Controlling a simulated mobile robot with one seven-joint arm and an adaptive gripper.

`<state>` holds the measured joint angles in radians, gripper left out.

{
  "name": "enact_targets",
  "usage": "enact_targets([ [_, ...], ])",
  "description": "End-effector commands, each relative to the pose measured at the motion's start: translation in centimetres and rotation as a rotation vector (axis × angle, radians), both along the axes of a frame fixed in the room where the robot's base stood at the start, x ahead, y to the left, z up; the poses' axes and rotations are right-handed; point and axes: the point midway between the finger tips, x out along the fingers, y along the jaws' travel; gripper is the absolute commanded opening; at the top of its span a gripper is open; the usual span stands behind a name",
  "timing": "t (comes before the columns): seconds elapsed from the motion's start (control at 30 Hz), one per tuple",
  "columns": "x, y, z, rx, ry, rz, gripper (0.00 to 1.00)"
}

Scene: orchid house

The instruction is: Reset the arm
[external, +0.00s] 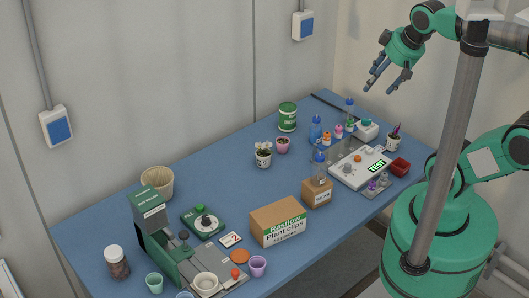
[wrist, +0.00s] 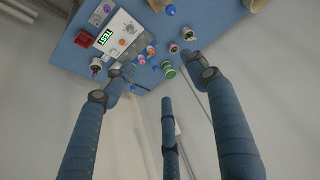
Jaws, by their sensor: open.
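My gripper (external: 378,89) is raised well above the far right part of the blue table (external: 115,221) in the external view. Its fingers are spread and nothing is between them. In the wrist view its blue fingers (wrist: 155,78) reach up from the bottom edge, wide apart and empty. Beyond them the tabletop (wrist: 220,14) and its small things look far off. My gripper touches nothing.
A white device with a green TEST label (external: 376,167) stands at the table's right, with a red bin (external: 400,167), small pots and bottles around it. A Plant clips box (external: 278,222) and a green machine (external: 163,240) stand nearer. Walls rise behind the table.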

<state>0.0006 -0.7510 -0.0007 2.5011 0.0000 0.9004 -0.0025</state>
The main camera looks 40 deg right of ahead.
Motion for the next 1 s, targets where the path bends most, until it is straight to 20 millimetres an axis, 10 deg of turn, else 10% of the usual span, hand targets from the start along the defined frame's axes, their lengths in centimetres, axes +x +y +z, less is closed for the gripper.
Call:
enact_targets([
  [1.0, 0.1, 0.0, -2.4, 0.001, 0.000, -0.002, 0.58],
])
